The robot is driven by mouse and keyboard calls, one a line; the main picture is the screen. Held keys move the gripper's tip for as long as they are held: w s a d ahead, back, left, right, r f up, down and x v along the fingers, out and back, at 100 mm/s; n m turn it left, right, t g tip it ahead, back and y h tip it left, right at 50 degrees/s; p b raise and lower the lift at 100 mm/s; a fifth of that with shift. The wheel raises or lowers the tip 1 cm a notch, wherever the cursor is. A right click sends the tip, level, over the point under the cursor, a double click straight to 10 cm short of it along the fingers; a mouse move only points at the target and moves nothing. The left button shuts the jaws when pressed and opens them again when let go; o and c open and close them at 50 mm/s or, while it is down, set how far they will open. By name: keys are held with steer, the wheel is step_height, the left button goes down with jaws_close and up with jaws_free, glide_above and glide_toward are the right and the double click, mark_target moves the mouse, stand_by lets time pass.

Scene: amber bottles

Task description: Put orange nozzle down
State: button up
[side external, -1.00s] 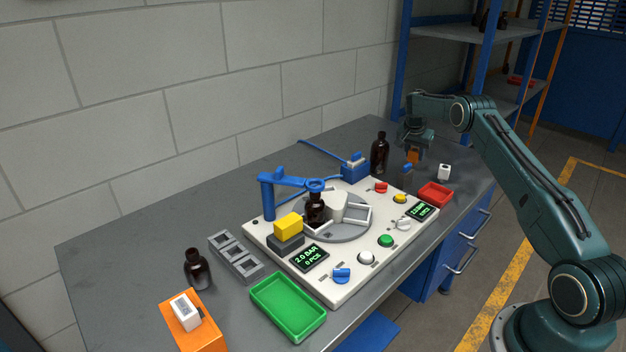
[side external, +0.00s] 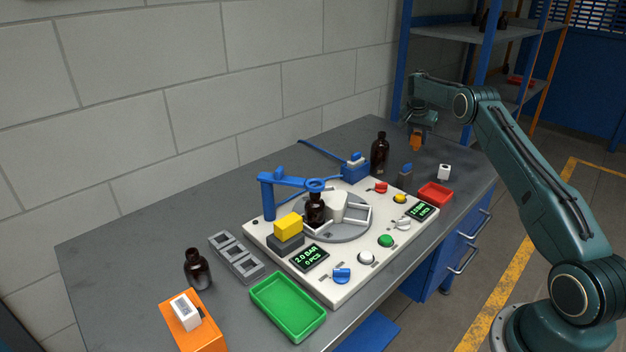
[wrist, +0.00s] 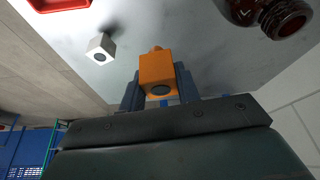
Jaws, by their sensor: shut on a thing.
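The orange nozzle (side external: 416,143) is a small orange block at the far right end of the grey table. My gripper (side external: 417,139) is shut on it, pointing down. In the wrist view the orange nozzle (wrist: 157,74) sits between the two dark fingers of my gripper (wrist: 158,88), with a dark round hole in its near face. It is close above the table top; whether it touches the surface I cannot tell.
A white block (side external: 443,172) and a red tray (side external: 435,194) stand nearby on the right. A dark bottle (side external: 380,153) stands to the left. A grey holder with a blue piece (side external: 405,175) stands in front. Bare table surrounds the nozzle.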

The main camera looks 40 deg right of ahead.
steer(key=s+d+f+n+t, duration=0.1)
steer(key=s+d+f+n, duration=0.1)
steer(key=s+d, duration=1.3)
steer(key=shift+w+d+f, duration=0.15)
steer(key=shift+f, duration=1.15)
steer(key=shift+w+d+f, duration=0.2)
steer(key=shift+f, duration=1.05)
steer(key=shift+w+d+f, duration=0.15)
steer(key=shift+f, duration=1.15)
steer(key=shift+f, duration=0.2)
steer(key=o, duration=1)
steer(key=shift+c, duration=0.2)
steer(key=shift+r, duration=0.15)
steer(key=v, duration=1.2)
steer(key=shift+d, duration=0.1)
